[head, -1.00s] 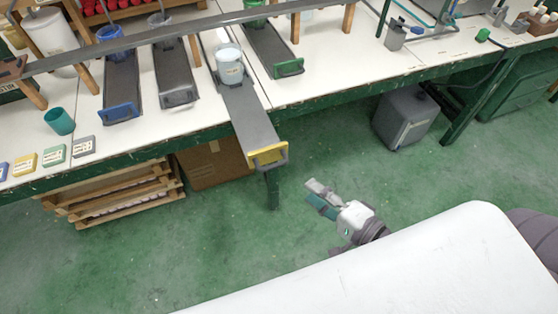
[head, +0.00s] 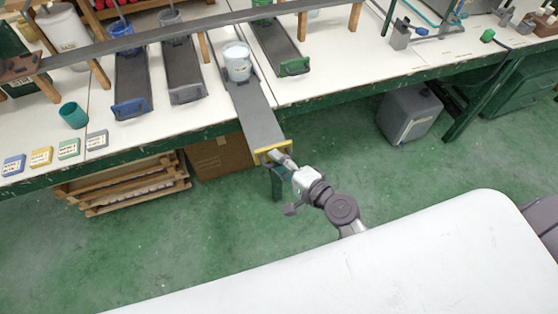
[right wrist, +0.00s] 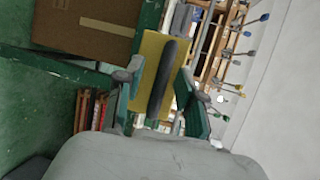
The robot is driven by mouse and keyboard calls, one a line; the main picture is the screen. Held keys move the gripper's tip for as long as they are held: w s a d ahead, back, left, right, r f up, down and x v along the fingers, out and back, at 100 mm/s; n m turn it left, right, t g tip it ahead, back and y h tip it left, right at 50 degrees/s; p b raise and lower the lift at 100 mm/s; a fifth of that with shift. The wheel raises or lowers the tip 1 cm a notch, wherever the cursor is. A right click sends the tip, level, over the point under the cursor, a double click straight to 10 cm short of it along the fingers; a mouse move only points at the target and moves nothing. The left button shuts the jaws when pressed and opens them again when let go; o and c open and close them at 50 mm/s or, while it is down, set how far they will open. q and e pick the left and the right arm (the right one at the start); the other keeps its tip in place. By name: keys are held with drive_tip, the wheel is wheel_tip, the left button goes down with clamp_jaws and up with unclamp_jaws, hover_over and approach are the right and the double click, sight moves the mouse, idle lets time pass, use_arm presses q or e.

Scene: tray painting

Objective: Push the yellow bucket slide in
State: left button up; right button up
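The yellow bucket slide is a long grey tray (head: 255,108) with a yellow front plate (head: 262,156). It sticks out past the table's front edge in the head view. A pale blue-white bucket (head: 237,62) stands on its rear part, over the table. My right gripper (head: 281,164) is at the yellow front. In the right wrist view the yellow plate (right wrist: 148,67) and its dark handle bar (right wrist: 163,76) lie between the spread fingers of my right gripper (right wrist: 160,100). I cannot tell whether the fingers touch the handle. My left gripper is not in view.
Blue (head: 130,108), grey (head: 188,93) and green (head: 293,66) slides rest on the white table. Below the table are a cardboard box (head: 220,155), wooden pallets (head: 125,188) and a grey container (head: 410,117). The green floor in front is clear.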

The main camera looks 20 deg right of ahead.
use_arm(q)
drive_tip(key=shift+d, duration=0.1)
use_arm(e)
drive_tip(key=shift+c, duration=0.2)
clamp_jaws()
